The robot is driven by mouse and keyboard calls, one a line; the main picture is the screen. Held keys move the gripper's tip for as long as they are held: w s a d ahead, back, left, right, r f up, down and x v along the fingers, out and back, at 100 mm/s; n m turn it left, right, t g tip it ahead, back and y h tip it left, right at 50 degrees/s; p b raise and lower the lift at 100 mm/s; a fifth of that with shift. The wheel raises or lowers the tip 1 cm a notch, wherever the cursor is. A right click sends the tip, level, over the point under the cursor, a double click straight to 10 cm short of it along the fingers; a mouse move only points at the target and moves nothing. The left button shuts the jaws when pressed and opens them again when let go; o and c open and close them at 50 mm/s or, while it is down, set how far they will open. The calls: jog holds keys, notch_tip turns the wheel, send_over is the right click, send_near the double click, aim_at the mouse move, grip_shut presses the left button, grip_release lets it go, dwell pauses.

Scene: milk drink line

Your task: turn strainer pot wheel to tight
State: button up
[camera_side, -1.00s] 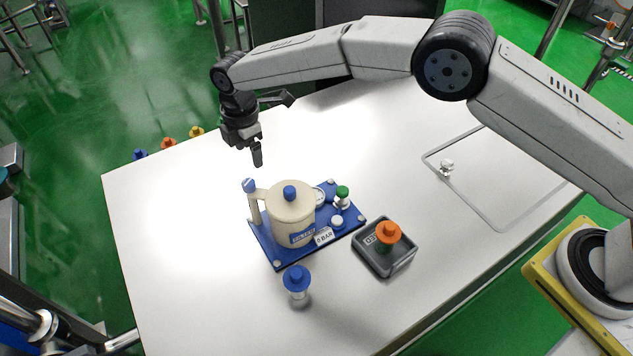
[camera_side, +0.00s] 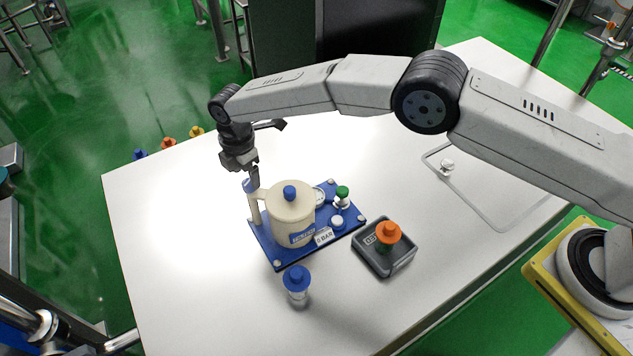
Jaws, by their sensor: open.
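The strainer pot (camera_side: 290,222) is a cream vessel with a blue knob (camera_side: 290,193) on its lid and a blue label on its front. It stands upright on a blue base plate (camera_side: 279,263). A cream post (camera_side: 255,209) with a blue top (camera_side: 247,186) stands at the pot's left. I cannot tell which blue part is the wheel, or its setting. My gripper (camera_side: 254,173) is open and empty, pointing down right by the post's blue top, which one finger partly covers. I cannot tell whether they touch.
The plate also carries a gauge (camera_side: 319,197), a green-topped fitting (camera_side: 342,193) and a "0 BAR" sign (camera_side: 324,236). A blue-capped bottle (camera_side: 297,287) stands in front. A grey tray (camera_side: 374,263) holds an orange-topped piece (camera_side: 388,233). The table's left side is clear.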

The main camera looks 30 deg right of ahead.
aim_at(249, 185)
jog(key=shift+f, duration=1.45)
jog(key=shift+c, duration=0.2)
grip_shut()
